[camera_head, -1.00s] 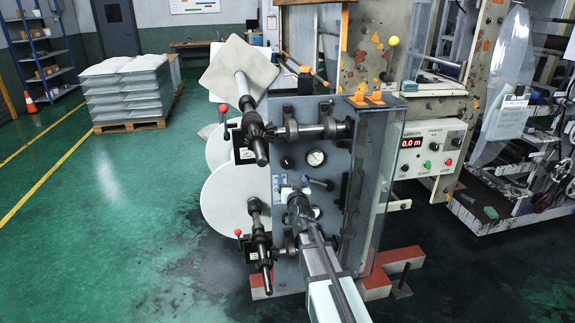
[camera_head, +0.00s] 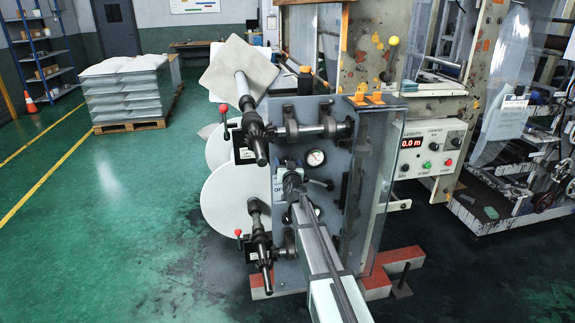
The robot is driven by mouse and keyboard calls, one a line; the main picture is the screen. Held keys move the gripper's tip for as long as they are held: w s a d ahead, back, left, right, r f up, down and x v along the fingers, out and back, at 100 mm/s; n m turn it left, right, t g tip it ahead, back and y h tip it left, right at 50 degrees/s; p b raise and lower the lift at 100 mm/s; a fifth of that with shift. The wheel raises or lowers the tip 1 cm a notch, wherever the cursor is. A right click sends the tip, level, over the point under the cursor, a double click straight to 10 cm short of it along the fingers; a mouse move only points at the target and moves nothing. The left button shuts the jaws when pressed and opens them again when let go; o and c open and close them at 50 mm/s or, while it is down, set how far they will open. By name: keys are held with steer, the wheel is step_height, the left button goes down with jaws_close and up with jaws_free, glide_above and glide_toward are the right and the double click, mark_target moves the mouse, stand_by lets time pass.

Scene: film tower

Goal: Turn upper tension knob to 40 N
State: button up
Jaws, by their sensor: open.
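The grey machine panel (camera_head: 345,110) stands in the middle of the head view. The upper round white-faced gauge (camera_head: 316,157) is on it, its reading too small to make out. The upper tension knob is just left of this gauge and is largely covered by my gripper, so its setting cannot be read. My gripper (camera_head: 291,174) is open in front of the panel, at the knob's lower side. I cannot tell whether its fingers touch the knob. My arm reaches up from the bottom and hides the lower gauge area.
Two dark roller shafts with clamps, upper (camera_head: 256,135) and lower (camera_head: 260,245), jut out left of my gripper. A small dark lever (camera_head: 322,184) sits just right of it. A control box (camera_head: 428,148) reads 0.0 m. Open green floor lies to the left.

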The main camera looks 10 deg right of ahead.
steer(key=c, duration=1)
steer(key=shift+m, duration=1.5)
steer(key=o, duration=1)
steer(key=shift+s, duration=0.1)
steer(key=s+a, duration=0.1)
steer(key=s, duration=1.2)
steer(key=shift+s+r, duration=0.15)
steer(key=shift+s, duration=0.15)
